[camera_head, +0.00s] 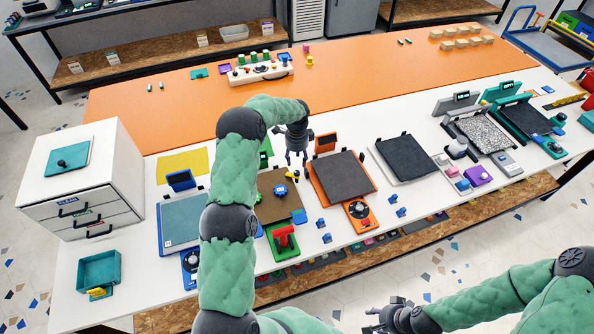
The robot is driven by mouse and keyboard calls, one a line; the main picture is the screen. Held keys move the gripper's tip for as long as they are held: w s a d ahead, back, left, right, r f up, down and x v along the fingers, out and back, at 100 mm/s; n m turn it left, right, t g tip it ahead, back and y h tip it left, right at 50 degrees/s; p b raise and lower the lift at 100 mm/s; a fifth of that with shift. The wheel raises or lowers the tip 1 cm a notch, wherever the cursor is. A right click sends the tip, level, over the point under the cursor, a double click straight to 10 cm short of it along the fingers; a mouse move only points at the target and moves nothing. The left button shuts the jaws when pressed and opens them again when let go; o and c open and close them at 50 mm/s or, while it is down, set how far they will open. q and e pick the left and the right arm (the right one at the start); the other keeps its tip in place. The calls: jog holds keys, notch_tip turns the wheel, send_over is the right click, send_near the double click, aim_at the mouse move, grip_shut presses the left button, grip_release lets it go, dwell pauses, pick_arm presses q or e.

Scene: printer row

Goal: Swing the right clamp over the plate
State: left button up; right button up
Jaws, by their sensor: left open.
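The printer with the green frame (264,153) carries a brown plate (268,209), partly hidden behind my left arm. A small blue piece (280,190) lies on the plate, and a blue part (299,216) is at its front right corner. A small yellow-and-black piece (292,175) sits by the plate's back right edge; I cannot tell which part is the right clamp. My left gripper (297,164) points down just above this piece, open and apparently empty. My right gripper (378,320) is low at the bottom edge, away from the table; its finger opening is unclear.
An orange printer with a dark plate (342,178) stands close to the right of the green one. A blue printer (183,220) is to the left, beside a white drawer cabinet (80,180). Small blue pieces (327,238) lie in front. The orange mat (350,90) behind is mostly clear.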

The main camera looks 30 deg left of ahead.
aim_at(297, 172)
pick_arm(q)
notch_tip(297, 172, down, 7)
jog(key=shift+f, duration=0.15)
dwell(0.4)
grip_shut()
